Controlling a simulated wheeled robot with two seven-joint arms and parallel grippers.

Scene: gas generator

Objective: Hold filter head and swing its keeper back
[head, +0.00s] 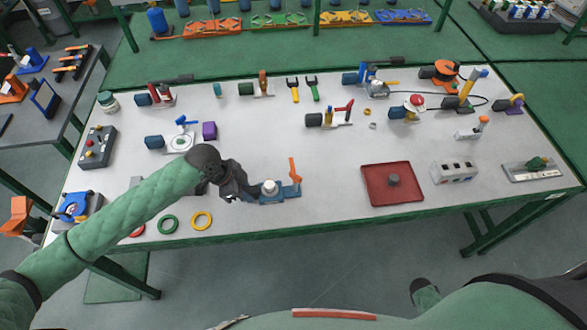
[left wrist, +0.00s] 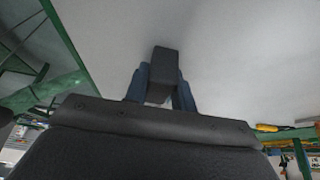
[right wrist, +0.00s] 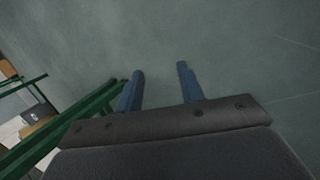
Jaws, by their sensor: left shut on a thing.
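The filter head seems to be the small unit with a blue base (head: 272,198) and white round top near the table's front edge. An orange upright lever (head: 294,172), apparently its keeper, stands at its right end. My left gripper (head: 246,192) is at the unit's left end, and its own dark parts hide that end. In the left wrist view the blue fingers are shut on a dark grey block (left wrist: 165,68), seemingly the unit's end block. My right gripper (right wrist: 158,85) is open and empty, with bare floor beyond it; it is not clear in the head view.
A red tray (head: 378,195) with a dark knob lies to the right. Green (head: 168,224) and yellow (head: 201,220) rings lie left of the unit by the front edge. Several fixtures with similar dark blocks stand farther back. The white table is clear between unit and tray.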

